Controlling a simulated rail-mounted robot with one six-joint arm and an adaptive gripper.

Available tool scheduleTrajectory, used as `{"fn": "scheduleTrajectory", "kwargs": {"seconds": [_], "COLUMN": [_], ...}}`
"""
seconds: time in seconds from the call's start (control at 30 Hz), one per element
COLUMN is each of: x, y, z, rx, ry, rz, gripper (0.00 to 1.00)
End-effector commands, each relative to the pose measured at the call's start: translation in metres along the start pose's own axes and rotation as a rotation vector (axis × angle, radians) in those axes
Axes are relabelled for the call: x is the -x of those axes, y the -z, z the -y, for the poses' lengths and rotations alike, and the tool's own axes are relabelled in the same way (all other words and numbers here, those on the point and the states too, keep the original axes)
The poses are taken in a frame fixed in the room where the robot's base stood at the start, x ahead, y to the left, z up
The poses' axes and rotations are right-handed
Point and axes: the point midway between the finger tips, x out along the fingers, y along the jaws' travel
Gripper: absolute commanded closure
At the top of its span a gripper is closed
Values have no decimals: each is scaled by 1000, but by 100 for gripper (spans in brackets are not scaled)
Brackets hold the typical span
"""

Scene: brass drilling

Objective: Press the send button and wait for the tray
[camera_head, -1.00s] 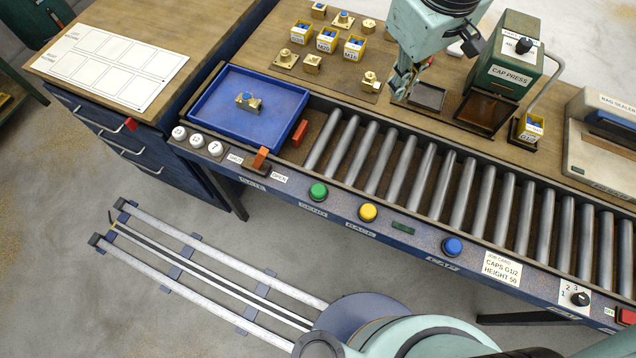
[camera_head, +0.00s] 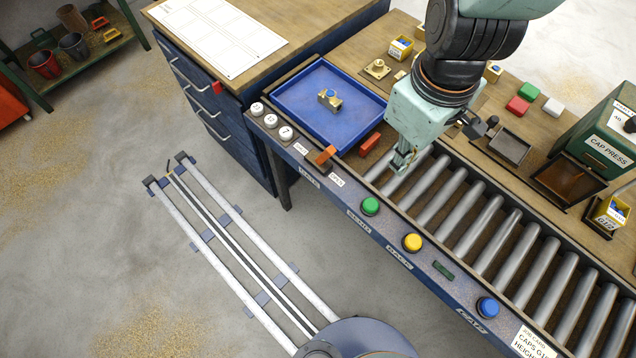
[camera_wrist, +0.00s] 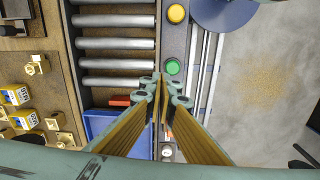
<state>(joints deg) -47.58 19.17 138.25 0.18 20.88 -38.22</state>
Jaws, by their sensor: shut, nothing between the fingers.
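The green send button (camera_head: 370,206) sits on the blue front rail of the roller conveyor, left of the yellow button (camera_head: 412,242). In the wrist view the green button (camera_wrist: 173,66) is just beyond and right of my fingertips. The blue tray (camera_head: 288,110) lies at the conveyor's left end with a brass fitting with a blue part (camera_head: 329,99) in it. My gripper (camera_head: 400,163) is shut and empty, pointing down above the rollers, behind the green button and apart from it. It also shows in the wrist view (camera_wrist: 160,80).
A red block (camera_head: 370,143) lies at the tray's right side. An orange gate lever (camera_head: 325,156) and white numbered knobs (camera_head: 271,121) stand left of the green button. A blue button (camera_head: 487,307) is farther right. Rollers (camera_head: 480,225) right of my gripper are bare.

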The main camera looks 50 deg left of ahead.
Motion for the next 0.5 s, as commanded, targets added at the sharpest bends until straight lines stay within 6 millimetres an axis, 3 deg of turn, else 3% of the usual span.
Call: {"fn": "scheduleTrajectory", "kwargs": {"seconds": [0.2, 0.5], "x": [-9, -12], "y": [8, 10], "z": [25, 34], "rx": [78, 108], "ry": [11, 15], "rz": [14, 19], "gripper": [100, 100]}}
